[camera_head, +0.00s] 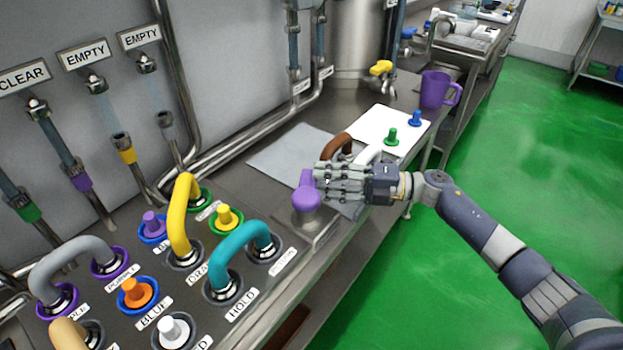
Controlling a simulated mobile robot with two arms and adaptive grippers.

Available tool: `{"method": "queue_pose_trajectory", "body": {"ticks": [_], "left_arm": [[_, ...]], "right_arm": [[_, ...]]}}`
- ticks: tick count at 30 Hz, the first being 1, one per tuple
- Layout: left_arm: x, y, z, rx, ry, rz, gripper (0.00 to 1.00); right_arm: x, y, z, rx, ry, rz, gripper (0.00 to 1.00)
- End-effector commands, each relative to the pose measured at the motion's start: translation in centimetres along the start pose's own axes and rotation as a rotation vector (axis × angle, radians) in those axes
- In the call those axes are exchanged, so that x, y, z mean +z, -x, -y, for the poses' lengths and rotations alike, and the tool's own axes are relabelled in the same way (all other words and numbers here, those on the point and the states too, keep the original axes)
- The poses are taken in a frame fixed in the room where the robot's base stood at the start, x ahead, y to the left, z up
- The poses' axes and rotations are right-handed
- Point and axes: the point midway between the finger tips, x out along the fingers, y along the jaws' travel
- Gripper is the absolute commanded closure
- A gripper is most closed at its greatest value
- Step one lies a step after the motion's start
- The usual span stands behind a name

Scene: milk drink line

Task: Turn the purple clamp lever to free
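The purple clamp lever (306,196) stands on a small metal plate at the right end of the panel, near the bench's front edge. Its rounded knob faces me and its arm points up and away. My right gripper (324,178) comes in from the right, with its fingertips right beside the lever's upper arm. I cannot tell whether they touch it, or how far the fingers are closed. The gripper hides part of a brown handle (336,146) and a white handle (368,154) behind it. My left gripper is not in view.
The panel holds a teal handle (240,250), a yellow handle (182,210), a grey handle (70,258) and several coloured plugs. A white mat (372,124) with a green plug (391,137) lies behind my gripper, near a purple mug (438,90). Green floor (530,180) is clear at right.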

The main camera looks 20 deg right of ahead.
Motion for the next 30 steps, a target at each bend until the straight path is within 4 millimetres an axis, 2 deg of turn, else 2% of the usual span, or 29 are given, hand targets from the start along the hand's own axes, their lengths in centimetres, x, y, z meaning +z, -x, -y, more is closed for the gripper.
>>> {"method": "queue_pose_trajectory", "body": {"ticks": [1,6,12,23,25,28,30], "left_arm": [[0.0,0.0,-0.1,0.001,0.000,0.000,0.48],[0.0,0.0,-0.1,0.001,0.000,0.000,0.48],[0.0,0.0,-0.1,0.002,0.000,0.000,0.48],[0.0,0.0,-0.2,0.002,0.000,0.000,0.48],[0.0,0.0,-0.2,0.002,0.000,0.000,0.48],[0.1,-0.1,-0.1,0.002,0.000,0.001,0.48],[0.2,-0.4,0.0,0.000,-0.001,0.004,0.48]], "right_arm": [[0.1,1.3,0.1,-0.005,-0.001,0.004,0.63],[0.1,4.8,0.1,-0.003,-0.002,0.004,0.63],[0.1,7.5,0.1,-0.003,0.000,0.002,0.63],[0.0,8.2,0.0,0.000,0.000,0.001,0.63],[0.0,8.1,0.0,-0.001,0.002,0.001,0.75],[-0.3,7.5,0.3,-0.005,0.032,-0.007,0.97],[-1.1,6.5,0.7,-0.010,0.086,-0.021,1.00]]}}
